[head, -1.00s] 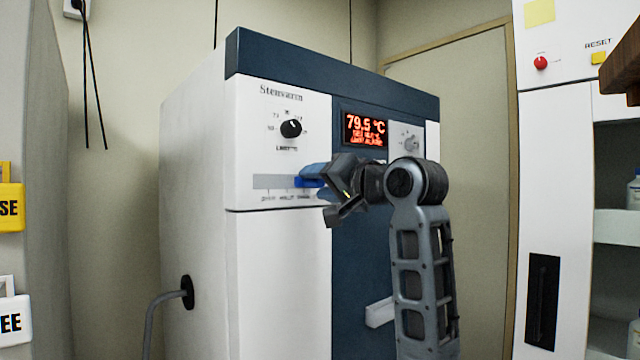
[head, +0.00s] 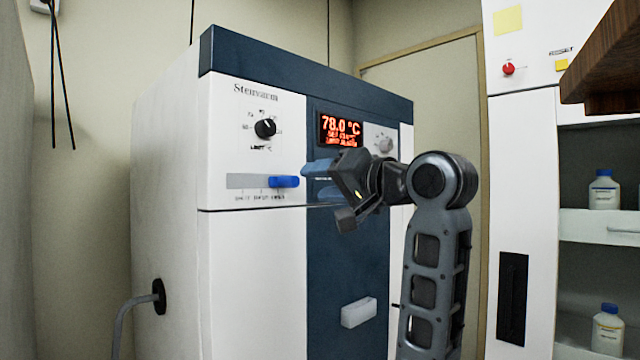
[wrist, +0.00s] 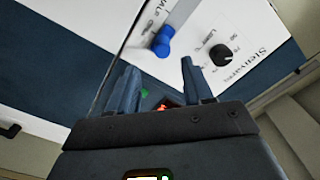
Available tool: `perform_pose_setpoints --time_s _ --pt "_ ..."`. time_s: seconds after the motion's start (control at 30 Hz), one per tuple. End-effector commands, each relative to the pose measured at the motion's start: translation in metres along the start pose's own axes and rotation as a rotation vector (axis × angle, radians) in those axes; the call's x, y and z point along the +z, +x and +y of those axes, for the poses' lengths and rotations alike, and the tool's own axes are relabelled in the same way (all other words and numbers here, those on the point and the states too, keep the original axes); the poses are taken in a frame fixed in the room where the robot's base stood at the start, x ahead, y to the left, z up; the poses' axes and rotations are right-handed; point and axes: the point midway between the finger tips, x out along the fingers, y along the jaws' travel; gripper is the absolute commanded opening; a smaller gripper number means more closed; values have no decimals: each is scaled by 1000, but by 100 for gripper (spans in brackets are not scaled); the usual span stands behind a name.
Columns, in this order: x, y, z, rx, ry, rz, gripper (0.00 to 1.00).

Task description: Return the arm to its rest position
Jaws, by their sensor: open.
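My gripper (head: 312,181) is in front of the freeze dryer (head: 250,270), its two blue-grey fingers pointing left toward the panel. It is open and empty, with a gap between the fingertips in the wrist view (wrist: 158,66). The blue slider knob (head: 284,182) sits at the right part of its slot, just left of the fingertips in the head view and apart from them. The knob also shows beyond the fingers in the wrist view (wrist: 163,40). My arm is bent at the elbow and hides part of the dark blue front.
A black dial (head: 265,128) and a red-lit display (head: 341,131) reading 78.0 °C are above the slider. A white handle (head: 358,312) sticks out below. At right stand a white cabinet (head: 522,180), shelves with bottles (head: 604,190), and a brown wooden edge (head: 610,70) at upper right.

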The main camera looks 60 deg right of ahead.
Motion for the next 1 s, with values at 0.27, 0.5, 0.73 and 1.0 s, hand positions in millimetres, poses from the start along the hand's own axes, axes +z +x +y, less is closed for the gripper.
perform_pose_setpoints --time_s 0.27,0.5,0.73,1.0 --pt "0 0 0 0 0 0 51" --pt "16 6 8 -1 8 -10 51" --pt "92 23 42 -2 17 -37 51" --pt "195 18 82 14 -17 -66 51"
